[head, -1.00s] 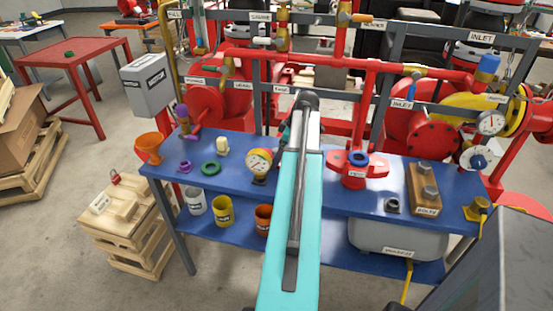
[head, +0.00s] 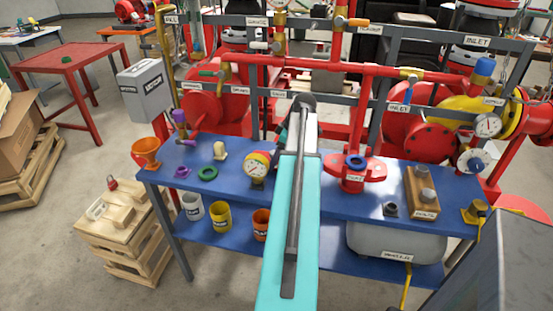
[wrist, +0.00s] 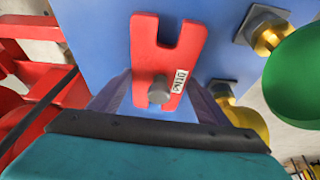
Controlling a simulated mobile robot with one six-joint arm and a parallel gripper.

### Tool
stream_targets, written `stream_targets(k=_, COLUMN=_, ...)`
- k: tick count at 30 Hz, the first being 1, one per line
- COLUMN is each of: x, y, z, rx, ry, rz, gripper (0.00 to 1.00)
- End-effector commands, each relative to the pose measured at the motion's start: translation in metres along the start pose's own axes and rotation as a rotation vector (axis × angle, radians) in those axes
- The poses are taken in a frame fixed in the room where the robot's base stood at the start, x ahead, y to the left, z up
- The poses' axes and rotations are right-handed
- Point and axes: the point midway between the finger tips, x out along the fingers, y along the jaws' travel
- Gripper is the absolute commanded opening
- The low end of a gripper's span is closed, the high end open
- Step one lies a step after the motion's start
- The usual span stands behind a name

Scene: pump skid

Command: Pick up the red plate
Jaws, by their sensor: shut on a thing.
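The red plate (wrist: 168,60) shows in the wrist view, flat and notched at its far end. It has a small white label whose text I cannot read for sure, and a grey round knob (wrist: 158,91) near its close end. The two fingers of my gripper (wrist: 158,98) stand on either side of the plate's close end and are shut on it. A blue surface lies behind the plate; I cannot tell whether the plate touches it. In the head view my arm hides the gripper and the plate.
In the wrist view, brass fittings on grey bases (wrist: 268,38) and a green round thing (wrist: 295,78) are close at right. Red frame bars (wrist: 35,115) are at left. In the head view, the blue bench (head: 320,197) carries a gauge (head: 257,164), rings and a red valve (head: 352,178).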

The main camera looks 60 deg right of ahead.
Motion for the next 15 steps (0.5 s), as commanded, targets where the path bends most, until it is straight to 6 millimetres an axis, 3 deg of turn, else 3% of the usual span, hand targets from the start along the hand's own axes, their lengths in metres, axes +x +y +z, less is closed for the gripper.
stream_targets(k=12, x=-0.012, y=-0.028, z=0.027, rx=0.0, ry=0.001, rz=0.002, gripper=0.3)
stream_targets(k=15, x=-0.022, y=-0.026, z=0.023, rx=-0.001, ry=0.002, rz=0.003, gripper=0.3)
